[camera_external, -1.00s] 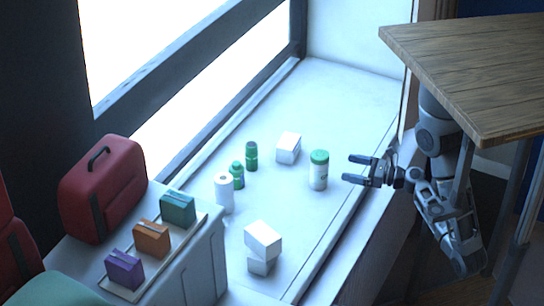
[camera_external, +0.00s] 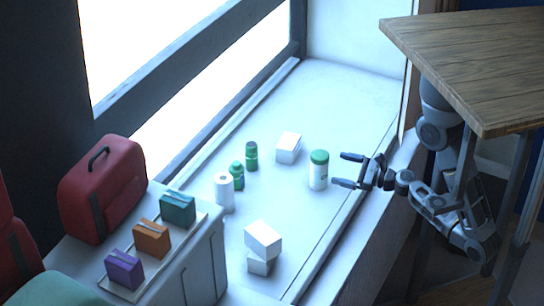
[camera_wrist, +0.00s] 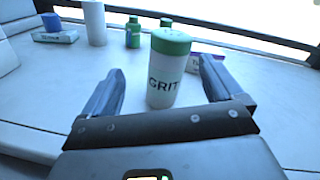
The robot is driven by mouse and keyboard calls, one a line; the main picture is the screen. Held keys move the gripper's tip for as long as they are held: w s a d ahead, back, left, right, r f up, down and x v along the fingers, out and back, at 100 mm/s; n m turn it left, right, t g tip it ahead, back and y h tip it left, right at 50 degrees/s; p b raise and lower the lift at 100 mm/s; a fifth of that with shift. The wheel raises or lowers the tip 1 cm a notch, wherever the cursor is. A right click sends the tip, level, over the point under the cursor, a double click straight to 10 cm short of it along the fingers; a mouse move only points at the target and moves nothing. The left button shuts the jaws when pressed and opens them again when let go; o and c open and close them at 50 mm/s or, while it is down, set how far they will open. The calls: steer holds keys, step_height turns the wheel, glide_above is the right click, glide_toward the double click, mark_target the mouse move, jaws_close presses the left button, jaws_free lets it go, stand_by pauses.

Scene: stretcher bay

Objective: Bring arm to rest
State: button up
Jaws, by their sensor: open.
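My gripper (camera_external: 347,170) is open and empty above the right edge of the white sill, with its fingers pointing left. A white bottle with a green cap (camera_external: 318,171) stands upright just beyond the fingertips. In the wrist view my gripper (camera_wrist: 160,85) shows both fingers spread, and the bottle (camera_wrist: 165,75), lettered "GRIT", stands ahead between them in the picture. My arm reaches the sill from beside the wooden table at the right.
Two small green bottles (camera_external: 251,157), a white roll (camera_external: 224,193) and several white boxes (camera_external: 289,148) stand on the sill (camera_external: 345,100). The wooden table (camera_external: 480,60) overhangs my arm. A red case (camera_external: 103,188) and a tray of small bags (camera_external: 177,209) are at the left.

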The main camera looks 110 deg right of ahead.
steer(key=w+a+f+n+y, duration=0.2)
steer(key=w+a+n, duration=0.2)
steer(key=a+n, duration=1)
steer(key=s+a+f+n+y+b, duration=0.1)
steer(key=s+a+n+y, duration=0.1)
steer(key=n, duration=0.6)
steer(key=s+a+n+y+b, duration=0.1)
steer(key=s+a+n+y, duration=0.2)
steer(key=a+n, duration=0.3)
steer(key=s+a+f+n+t+y+b, duration=0.1)
steer(key=a+n+y, duration=0.3)
steer(key=n, duration=0.7)
steer(key=shift+s+a+f+b, duration=0.35)
steer(key=shift+s+b, duration=0.1)
steer(key=shift+s, duration=0.45)
